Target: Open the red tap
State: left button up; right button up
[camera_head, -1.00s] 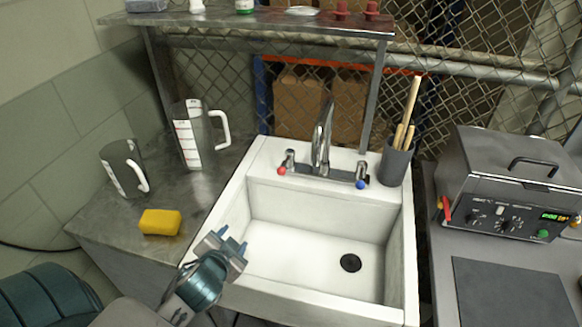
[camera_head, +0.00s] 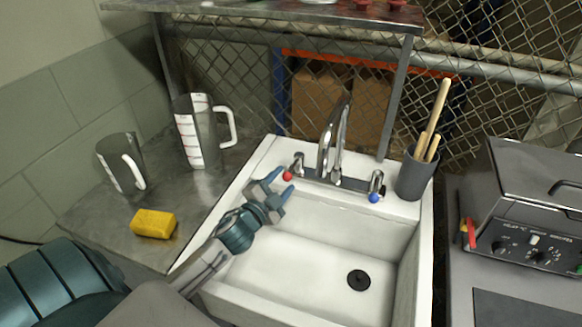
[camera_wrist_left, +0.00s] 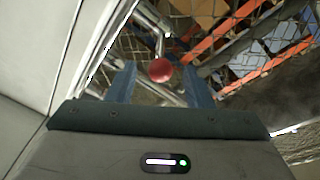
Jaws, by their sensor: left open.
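The red tap (camera_head: 288,175) is a small red ball on a chrome handle at the left end of the faucet (camera_head: 333,150), at the back of the white sink (camera_head: 262,150). My left gripper (camera_head: 281,187) is open, its blue fingers just short of the red tap and pointing at it. The blue tap (camera_head: 374,197) is at the faucet's right end. My right gripper is not in view.
Two measuring jugs (camera_head: 198,135) (camera_head: 120,165) and a yellow sponge (camera_head: 153,223) stand on the left counter. A grey pot (camera_head: 414,175) with wooden sticks stands right of the faucet. A grey machine (camera_head: 530,215) is farther right. The sink basin is empty.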

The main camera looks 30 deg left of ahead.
aim_at(291, 173)
pick_arm(q)
jog(key=w+p, duration=0.1)
jog(key=w, duration=0.2)
jog(key=shift+w+a+r, duration=0.1)
jog(key=shift+w+r, duration=0.05)
jog(key=shift+w, duration=0.25)
jog(key=shift+w+p, duration=0.3)
jog(key=shift+w, duration=0.1)
jog(key=shift+f, duration=0.2)
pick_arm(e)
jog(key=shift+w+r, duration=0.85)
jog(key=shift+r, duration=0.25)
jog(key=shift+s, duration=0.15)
pick_arm(q)
grip_shut()
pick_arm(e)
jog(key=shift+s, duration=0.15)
